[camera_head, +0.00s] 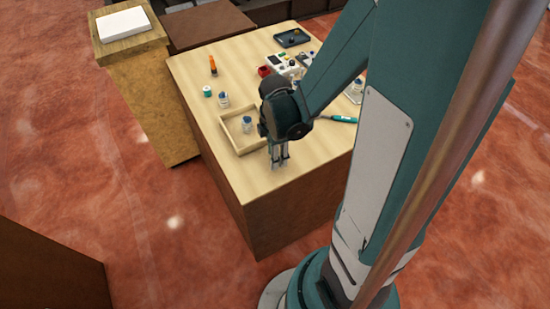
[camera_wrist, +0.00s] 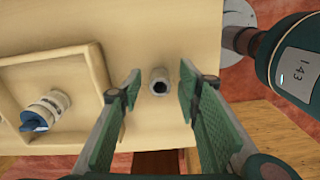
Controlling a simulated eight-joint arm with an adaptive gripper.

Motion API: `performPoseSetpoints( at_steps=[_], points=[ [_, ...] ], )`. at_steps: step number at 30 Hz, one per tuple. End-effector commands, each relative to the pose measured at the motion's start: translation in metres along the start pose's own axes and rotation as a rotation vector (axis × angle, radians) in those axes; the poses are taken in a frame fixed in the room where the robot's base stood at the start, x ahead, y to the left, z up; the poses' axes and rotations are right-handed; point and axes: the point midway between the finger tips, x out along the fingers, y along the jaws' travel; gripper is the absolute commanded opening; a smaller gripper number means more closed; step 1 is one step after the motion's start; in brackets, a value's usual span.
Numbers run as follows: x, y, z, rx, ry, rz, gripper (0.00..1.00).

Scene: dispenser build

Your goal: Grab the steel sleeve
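The steel sleeve (camera_wrist: 159,81) is a small grey ring with a dark hole, standing on the light wooden table in the wrist view. My gripper (camera_wrist: 160,92) is open, with its two green-padded fingers on either side of the sleeve and clear space between each finger and it. In the head view my gripper (camera_head: 279,160) points down over the table's near part. I cannot make out the sleeve clearly there, at the fingers.
A shallow wooden tray (camera_head: 228,136) lies left of my gripper, holding a clear jar with a blue part (camera_wrist: 45,110). Farther back are an orange-topped item (camera_head: 213,66), a red cup (camera_head: 264,71) and a dark tray (camera_head: 292,38). The table's near edge is close.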

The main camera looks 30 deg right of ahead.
Motion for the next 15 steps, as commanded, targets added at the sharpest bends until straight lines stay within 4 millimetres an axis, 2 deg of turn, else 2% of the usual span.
performPoseSetpoints(
  at_steps=[1,8,15],
  points=[
    [0.0000,0.0000,0.0000,0.000,0.000,0.000,0.34],
    [0.0000,0.0000,0.0000,0.000,0.000,0.000,0.04],
    [-0.0001,0.0000,0.0000,0.000,0.000,0.000,0.02]
  ],
)
